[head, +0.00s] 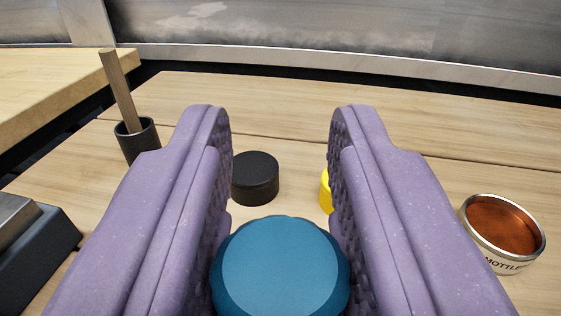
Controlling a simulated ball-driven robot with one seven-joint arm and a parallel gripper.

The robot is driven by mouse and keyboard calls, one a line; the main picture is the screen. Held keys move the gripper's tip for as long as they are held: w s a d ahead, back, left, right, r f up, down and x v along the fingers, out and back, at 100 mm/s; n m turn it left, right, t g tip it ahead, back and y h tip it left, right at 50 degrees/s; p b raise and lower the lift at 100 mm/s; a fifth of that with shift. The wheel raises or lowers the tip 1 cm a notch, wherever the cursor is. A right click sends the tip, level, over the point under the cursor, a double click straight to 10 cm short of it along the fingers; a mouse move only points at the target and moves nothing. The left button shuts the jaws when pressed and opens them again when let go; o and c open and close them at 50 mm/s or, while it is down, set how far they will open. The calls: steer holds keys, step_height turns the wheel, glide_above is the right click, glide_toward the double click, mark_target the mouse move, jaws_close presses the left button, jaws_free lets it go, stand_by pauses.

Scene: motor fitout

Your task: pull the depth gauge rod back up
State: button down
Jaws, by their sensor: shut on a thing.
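My gripper (280,135) shows as two purple fingers reaching forward from the bottom of the head view. It is shut on a round blue knob (280,270), with one finger against each side. The knob has a flat, lighter top and a scalloped edge. Whatever lies under the knob is hidden, so I cannot tell whether the depth gauge rod hangs from it. The fingertips extend past the knob over the wooden table.
A black round puck (255,178) and a partly hidden yellow thing (325,192) lie beyond the knob. A dark cup (137,140) with a leaning wooden stick (118,90) stands left. An open tin (500,240) stands right. A dark block (38,255) is lower left.

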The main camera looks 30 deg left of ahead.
steer(key=shift+r+p, duration=0.45)
steer(key=shift+r, duration=1.4)
steer(key=c, duration=0.8)
jaws_free()
steer(key=shift+c, duration=0.2)
steer(key=p+v, duration=0.2)
steer(key=v, duration=0.5)
steer(key=shift+s+d, duration=0.2)
steer(key=shift+s, duration=0.15)
